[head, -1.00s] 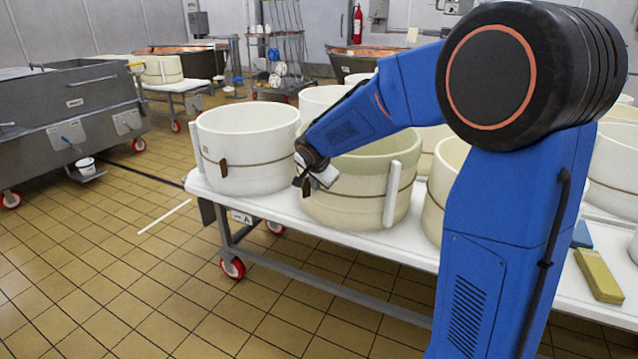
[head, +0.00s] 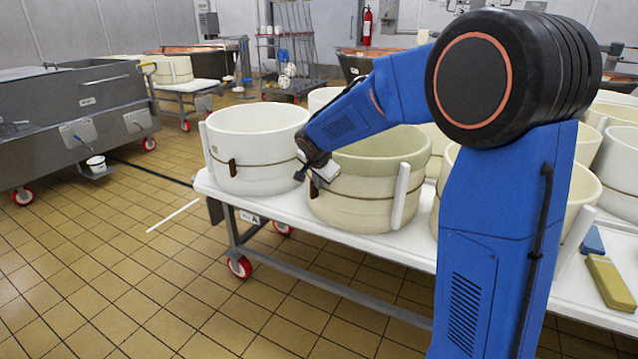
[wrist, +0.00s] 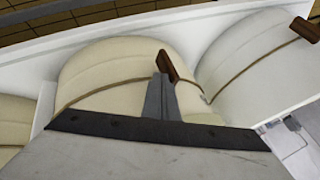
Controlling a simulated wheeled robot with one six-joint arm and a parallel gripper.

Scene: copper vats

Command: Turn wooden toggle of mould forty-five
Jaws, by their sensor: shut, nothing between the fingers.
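The cream mould (head: 365,205) stands on the white table, with a cord around its wall. Its small brown wooden toggle (head: 314,188) hangs at the cord on its left side. It also shows in the wrist view, where the toggle (wrist: 169,66) sits tilted just beyond my fingertips. My gripper (head: 300,175) is shut and empty beside this toggle. The wrist view shows its grey fingers (wrist: 160,97) close to the toggle; whether they touch, I cannot tell. No mould number is readable.
A white mould (head: 255,150) with its own upright brown toggle (head: 232,168) stands close on the left. More moulds crowd the table behind my arm. A yellow-green block (head: 610,282) lies on the table (head: 415,246) at right. The tiled floor in front is clear.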

